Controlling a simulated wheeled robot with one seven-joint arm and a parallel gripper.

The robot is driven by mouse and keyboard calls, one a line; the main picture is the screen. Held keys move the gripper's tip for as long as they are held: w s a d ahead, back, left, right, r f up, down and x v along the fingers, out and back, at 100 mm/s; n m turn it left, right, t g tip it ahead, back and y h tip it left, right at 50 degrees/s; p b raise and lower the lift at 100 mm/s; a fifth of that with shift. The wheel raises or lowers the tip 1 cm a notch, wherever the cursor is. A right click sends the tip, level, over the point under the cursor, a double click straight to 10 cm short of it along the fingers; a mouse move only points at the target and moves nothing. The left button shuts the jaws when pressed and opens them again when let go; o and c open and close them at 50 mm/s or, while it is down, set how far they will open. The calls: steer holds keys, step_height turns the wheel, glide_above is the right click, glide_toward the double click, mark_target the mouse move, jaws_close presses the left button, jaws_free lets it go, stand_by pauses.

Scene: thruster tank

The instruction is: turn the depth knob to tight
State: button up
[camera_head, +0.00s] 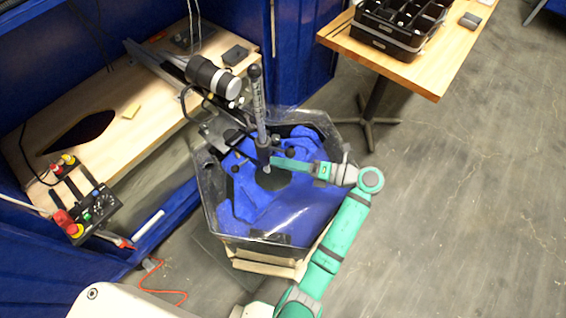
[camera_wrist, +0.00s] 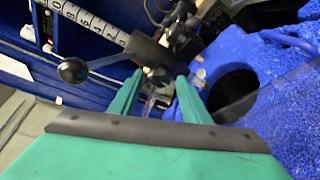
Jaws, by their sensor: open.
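A graduated post (camera_head: 259,105) with a dark top stands in the tank (camera_head: 215,205). In the wrist view its numbered scale (camera_wrist: 95,22) runs across the upper left, beside a dark collar. A ball-ended dark knob (camera_wrist: 72,70) sticks out from that collar on a short arm; I take it for the depth knob. I cannot read a tight mark. My green gripper (camera_head: 276,162) reaches in from the right, close to the post's lower part. In the wrist view its fingers (camera_wrist: 160,77) are apart, with blurred small fittings beyond them. The knob lies left of the fingers, not between them.
The tank has a clear rim and blue lining; a dark round opening (camera_wrist: 233,92) lies right of my fingers. A wooden bench (camera_head: 95,120) with a control box (camera_head: 92,205) is left. A table with a black tray (camera_head: 385,38) stands upper right. Floor at right is clear.

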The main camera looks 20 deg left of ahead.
steer(key=d, duration=0.3)
steer(key=d+r, duration=0.1)
steer(key=d, duration=0.6)
steer(key=shift+w+d+r, duration=0.1)
steer(key=shift+d+r, duration=0.05)
steer(key=shift+r, duration=0.2)
stand_by(0.5)
